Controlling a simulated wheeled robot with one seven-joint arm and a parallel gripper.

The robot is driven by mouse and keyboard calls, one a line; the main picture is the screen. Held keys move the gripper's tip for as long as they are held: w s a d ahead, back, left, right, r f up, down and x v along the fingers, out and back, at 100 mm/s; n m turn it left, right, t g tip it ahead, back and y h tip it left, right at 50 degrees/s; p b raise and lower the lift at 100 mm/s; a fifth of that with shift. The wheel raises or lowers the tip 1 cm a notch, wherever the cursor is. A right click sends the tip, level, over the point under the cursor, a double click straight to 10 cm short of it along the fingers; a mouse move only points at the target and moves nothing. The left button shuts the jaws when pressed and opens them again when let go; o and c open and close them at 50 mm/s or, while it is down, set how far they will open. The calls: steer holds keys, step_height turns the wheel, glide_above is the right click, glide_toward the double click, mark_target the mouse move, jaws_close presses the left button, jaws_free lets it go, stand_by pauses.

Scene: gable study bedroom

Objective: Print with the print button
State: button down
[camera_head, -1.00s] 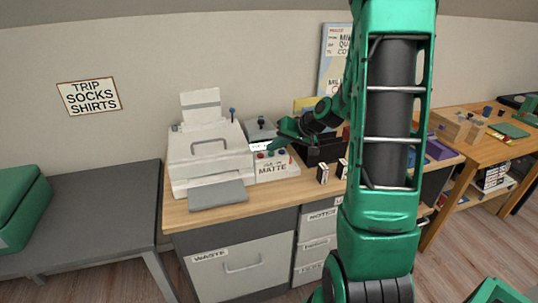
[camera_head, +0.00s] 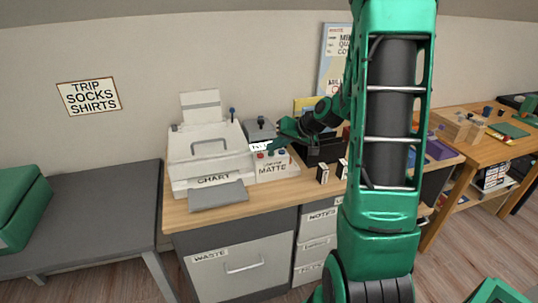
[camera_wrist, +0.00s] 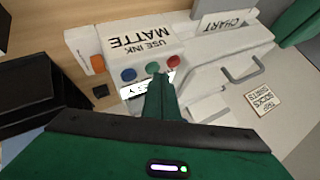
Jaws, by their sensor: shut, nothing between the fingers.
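The white printer (camera_head: 208,158) stands on the wooden desk, with a CHART label on its front. Beside it is a control box (camera_head: 272,168) reading USE INK MATTE. In the wrist view the box carries a blue button (camera_wrist: 129,74), a green button (camera_wrist: 152,68) and a red button (camera_wrist: 173,61) in a row, and an orange knob (camera_wrist: 97,63) on its side. I cannot read which is the print button. My gripper (camera_wrist: 157,77) is shut and empty, its tip at the green button; contact cannot be told. It also shows in the head view (camera_head: 274,147). Its fingers partly hide a small lettered strip.
A grey tray (camera_head: 217,196) juts out before the printer. Small black-and-white boxes (camera_head: 323,173) and a black bin (camera_head: 320,150) stand to the right of the control box. A dark grey table (camera_head: 85,205) is at left.

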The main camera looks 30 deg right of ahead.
mark_target(274, 157)
steer(key=shift+r, duration=3.05)
steer(key=s+a+g+h, duration=0.1)
steer(key=s+g, duration=0.3)
steer(key=s, duration=1.3)
steer(key=s+a+m+g+h, duration=0.1)
steer(key=s+a+g, duration=0.3)
steer(key=s, duration=1.4)
steer(key=shift+a+g+h, duration=0.3)
steer(key=shift+g+h, duration=0.1)
steer(key=shift+h, duration=0.1)
